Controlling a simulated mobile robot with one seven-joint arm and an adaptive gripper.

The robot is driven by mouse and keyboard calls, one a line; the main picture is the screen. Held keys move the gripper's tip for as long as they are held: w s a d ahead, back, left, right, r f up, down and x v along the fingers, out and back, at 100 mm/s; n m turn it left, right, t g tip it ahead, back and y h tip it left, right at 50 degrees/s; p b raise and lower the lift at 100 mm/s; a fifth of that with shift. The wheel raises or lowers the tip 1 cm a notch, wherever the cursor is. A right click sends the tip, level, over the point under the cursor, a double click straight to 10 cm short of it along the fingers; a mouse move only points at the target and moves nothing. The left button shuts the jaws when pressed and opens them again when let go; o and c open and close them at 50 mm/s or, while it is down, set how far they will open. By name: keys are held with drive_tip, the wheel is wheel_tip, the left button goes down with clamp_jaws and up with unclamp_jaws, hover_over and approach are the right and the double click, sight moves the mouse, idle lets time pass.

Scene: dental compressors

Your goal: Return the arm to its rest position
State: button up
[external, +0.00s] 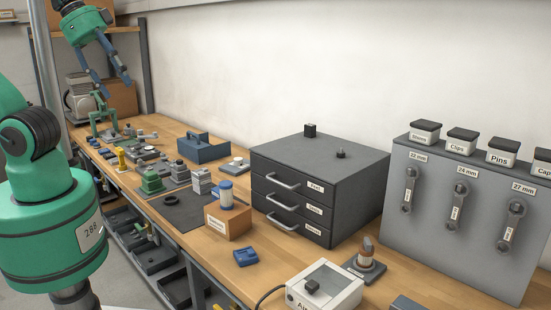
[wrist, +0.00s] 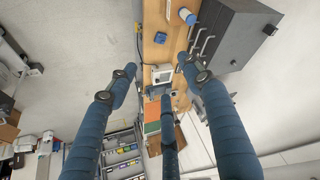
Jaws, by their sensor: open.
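My gripper (external: 106,68) is at the top left of the external view, raised well above the far part of the bench. Its blue fingers are spread apart with nothing between them. In the wrist view the blue fingers of my gripper (wrist: 150,80) also stand wide apart, with the bench far below. My green arm fills the left edge of the external view; the links between it and the gripper are out of frame.
The wooden bench (external: 215,268) carries a dark drawer cabinet (external: 300,170), a grey panel with wrenches (external: 425,240), a blue toolbox (external: 204,150), a white box (external: 325,288) and several small parts. A shelf post (external: 147,65) stands near my gripper. Bins (external: 155,255) sit under the bench.

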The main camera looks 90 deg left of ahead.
wheel_tip(320, 180, down, 6)
drive_tip(key=b, duration=0.5)
drive_tip(key=shift+r, duration=0.1)
idle(0.9)
